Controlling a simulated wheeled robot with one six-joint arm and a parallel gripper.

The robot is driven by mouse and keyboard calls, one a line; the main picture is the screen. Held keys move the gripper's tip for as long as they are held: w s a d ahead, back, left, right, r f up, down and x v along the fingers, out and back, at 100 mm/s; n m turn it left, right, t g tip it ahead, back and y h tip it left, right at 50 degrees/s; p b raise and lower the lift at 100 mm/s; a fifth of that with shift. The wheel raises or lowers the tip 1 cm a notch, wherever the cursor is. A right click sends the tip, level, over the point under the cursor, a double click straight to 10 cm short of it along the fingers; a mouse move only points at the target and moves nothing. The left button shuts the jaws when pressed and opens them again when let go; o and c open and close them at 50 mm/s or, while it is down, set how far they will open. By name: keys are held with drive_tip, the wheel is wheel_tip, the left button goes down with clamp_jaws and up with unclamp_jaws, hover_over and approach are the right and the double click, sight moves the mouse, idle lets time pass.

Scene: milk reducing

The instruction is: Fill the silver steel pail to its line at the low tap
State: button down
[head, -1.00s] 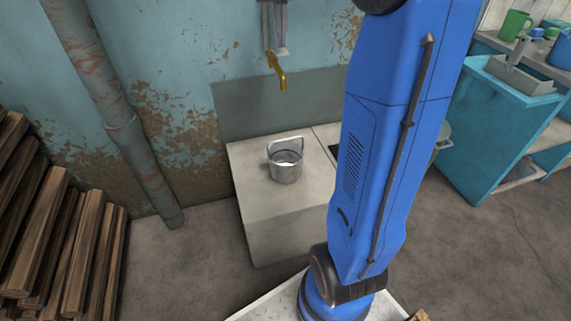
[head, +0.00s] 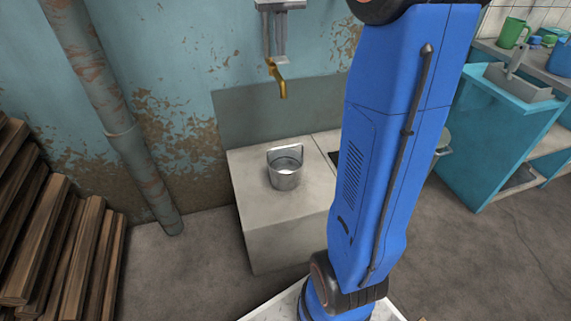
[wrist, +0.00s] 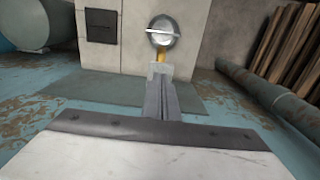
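The silver steel pail (head: 285,178) stands upright on a pale block below the brass tap (head: 281,82), its handle raised. The wrist view shows the pail (wrist: 163,42) from above, just beyond the tap (wrist: 162,57). The fill line and the level inside cannot be made out, and no stream shows. My gripper (head: 276,60) points down from above, its grey fingers close together with their tips at the top of the tap. In the wrist view the fingers (wrist: 160,75) look shut and hide part of the tap. Whether they pinch or only touch it is unclear.
The pale block (head: 290,225) stands against the peeling blue wall. A rusty pipe (head: 125,135) and stacked wood (head: 40,240) are on the left. A teal sink unit (head: 495,130) stands on the right. My blue arm hides part of the block.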

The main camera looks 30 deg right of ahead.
sight(281, 59)
drive_tip(key=shift+f, duration=1.55)
idle(6.5)
